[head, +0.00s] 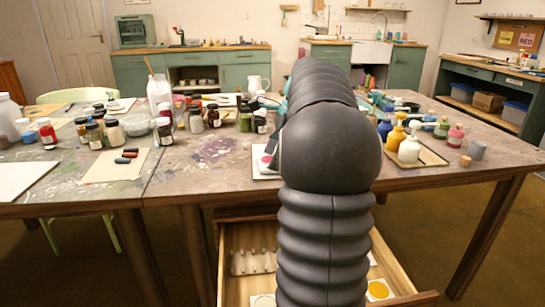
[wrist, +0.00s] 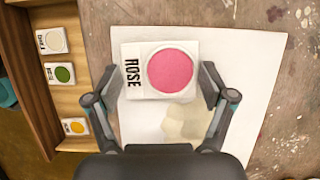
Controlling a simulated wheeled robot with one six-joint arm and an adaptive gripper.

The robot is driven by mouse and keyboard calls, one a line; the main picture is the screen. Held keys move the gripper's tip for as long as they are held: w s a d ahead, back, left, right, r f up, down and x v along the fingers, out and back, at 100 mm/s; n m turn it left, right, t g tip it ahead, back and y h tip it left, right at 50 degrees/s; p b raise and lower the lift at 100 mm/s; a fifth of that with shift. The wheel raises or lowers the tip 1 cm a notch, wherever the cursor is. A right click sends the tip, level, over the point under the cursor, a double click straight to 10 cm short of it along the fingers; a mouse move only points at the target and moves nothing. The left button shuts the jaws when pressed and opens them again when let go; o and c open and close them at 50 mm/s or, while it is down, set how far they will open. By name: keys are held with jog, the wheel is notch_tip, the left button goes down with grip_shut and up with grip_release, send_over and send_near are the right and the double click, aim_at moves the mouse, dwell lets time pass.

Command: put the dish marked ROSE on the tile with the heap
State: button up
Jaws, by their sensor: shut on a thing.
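The dish marked ROSE (wrist: 131,92) is a white square with a round pink well, seen in the wrist view over a white sheet (wrist: 250,60). My gripper (wrist: 159,78) has one finger at each side of this dish and is shut on it. I cannot tell whether the dish touches the sheet. In the head view my arm hides the gripper, and part of the pink dish (head: 265,164) shows left of the arm. Pale cream patches lie on the sheet just below the dish in the wrist view. I cannot make out a tile with a heap.
An open drawer (wrist: 93,140) holds dishes with cream (wrist: 52,40), green (wrist: 64,75) and yellow (wrist: 76,127) wells; their labels are too small to read. Several jars (head: 115,133) stand left on the table, and a tray (head: 432,157) with bottles stands right.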

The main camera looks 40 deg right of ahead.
jog(key=o, duration=1.2)
jog(key=shift+f, duration=0.1)
jog(key=p+v, duration=0.1)
jog(key=v, duration=1.1)
